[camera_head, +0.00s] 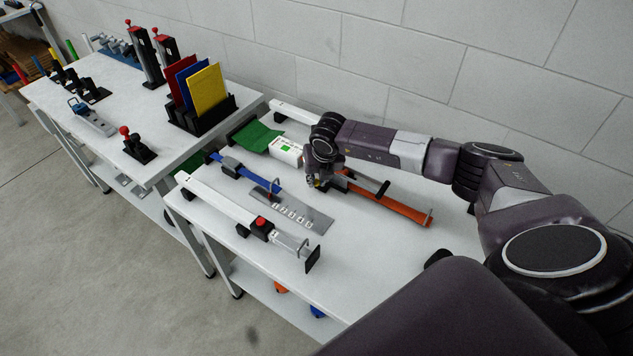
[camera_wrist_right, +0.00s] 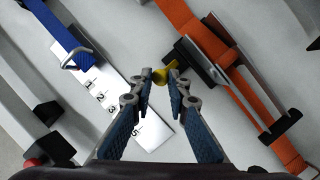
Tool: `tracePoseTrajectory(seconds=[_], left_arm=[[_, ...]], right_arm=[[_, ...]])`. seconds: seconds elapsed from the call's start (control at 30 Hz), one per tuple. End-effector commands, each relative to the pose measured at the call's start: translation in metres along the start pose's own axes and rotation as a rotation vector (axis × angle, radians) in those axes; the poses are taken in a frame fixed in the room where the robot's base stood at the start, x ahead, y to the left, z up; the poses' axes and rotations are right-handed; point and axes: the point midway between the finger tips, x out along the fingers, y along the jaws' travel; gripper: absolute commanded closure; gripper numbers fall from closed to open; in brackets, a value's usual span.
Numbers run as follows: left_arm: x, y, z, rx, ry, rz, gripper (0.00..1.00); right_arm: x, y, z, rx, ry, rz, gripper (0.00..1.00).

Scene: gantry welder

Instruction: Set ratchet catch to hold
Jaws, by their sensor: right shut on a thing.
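An orange strap (camera_head: 392,208) lies across the white table and runs through a ratchet with a grey metal handle (camera_head: 372,185). In the right wrist view the ratchet (camera_wrist_right: 207,60) has a dark body, and a small yellow catch (camera_wrist_right: 160,76) sticks out of its left side. My right gripper (camera_head: 317,184) is low over the table at the ratchet's left end. My left gripper is not in view.
A numbered metal plate (camera_head: 290,212) and a blue strap (camera_head: 260,181) lie left of the ratchet. A white rail with a red button (camera_head: 261,223) lies nearer the front. A white box with a green mark (camera_head: 285,151) stands behind. The table's right front area is clear.

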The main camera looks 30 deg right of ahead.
Motion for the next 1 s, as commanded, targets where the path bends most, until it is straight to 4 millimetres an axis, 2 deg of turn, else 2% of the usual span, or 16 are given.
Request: tracePoseTrajectory(seconds=[0.6, 1.0], left_arm=[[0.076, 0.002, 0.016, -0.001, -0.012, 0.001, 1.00], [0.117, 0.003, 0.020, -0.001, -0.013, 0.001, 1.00]], right_arm=[[0.002, -0.021, 0.026, 0.117, 0.290, 0.278, 1.00], [0.003, -0.030, 0.034, 0.158, 0.400, 0.378, 1.00]])
